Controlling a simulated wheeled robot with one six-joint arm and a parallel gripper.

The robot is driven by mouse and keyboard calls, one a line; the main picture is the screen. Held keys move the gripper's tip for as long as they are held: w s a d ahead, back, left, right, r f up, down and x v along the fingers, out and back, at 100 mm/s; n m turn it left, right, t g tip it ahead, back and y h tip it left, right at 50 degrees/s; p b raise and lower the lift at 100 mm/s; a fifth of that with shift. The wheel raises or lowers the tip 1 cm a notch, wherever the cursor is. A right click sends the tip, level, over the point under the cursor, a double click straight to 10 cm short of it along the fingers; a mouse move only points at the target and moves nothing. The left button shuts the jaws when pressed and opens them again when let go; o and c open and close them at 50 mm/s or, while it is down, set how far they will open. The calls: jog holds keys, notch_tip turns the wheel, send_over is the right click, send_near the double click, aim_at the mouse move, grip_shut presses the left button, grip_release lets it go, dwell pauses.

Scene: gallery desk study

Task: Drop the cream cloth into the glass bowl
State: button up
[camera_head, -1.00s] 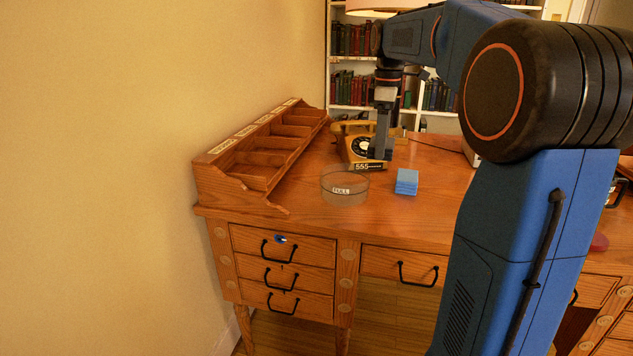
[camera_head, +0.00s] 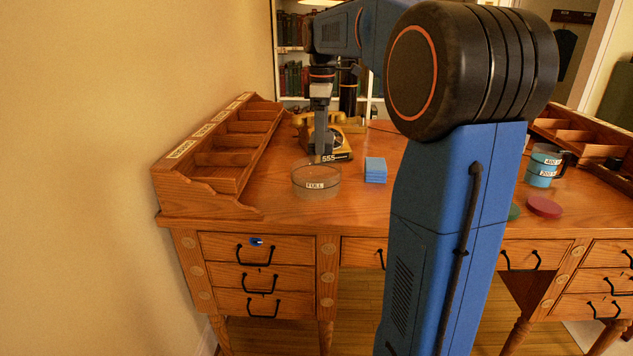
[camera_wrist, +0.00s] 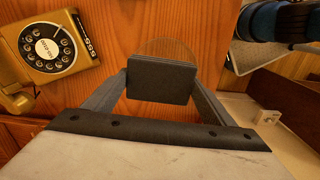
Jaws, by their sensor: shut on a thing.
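The glass bowl (camera_head: 330,188) is clear and round, carries a label reading FULL, and stands on the desk's near left part. Its faint rim (camera_wrist: 184,46) shows in the wrist view behind my fingertips. My gripper (camera_head: 321,155) points down just behind and above the bowl in the head view. In the wrist view its fingers (camera_wrist: 161,80) are shut, with the dark pads filling the middle. What they hold is hidden by the pads. I cannot make out the cream cloth in any view.
A yellow telephone (camera_head: 340,143) stands close behind my gripper. A blue stack (camera_head: 375,170) sits right of the bowl, and a wooden pigeonhole organizer (camera_head: 215,170) to its left. A measuring jug (camera_head: 543,166) and a red disc (camera_head: 544,206) lie farther right.

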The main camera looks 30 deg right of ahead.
jog(key=shift+f, duration=0.55)
jog(key=o, duration=1.1)
jog(key=shift+o, duration=0.2)
notch_tip(320, 180, up, 17)
jog(key=shift+r, duration=0.2)
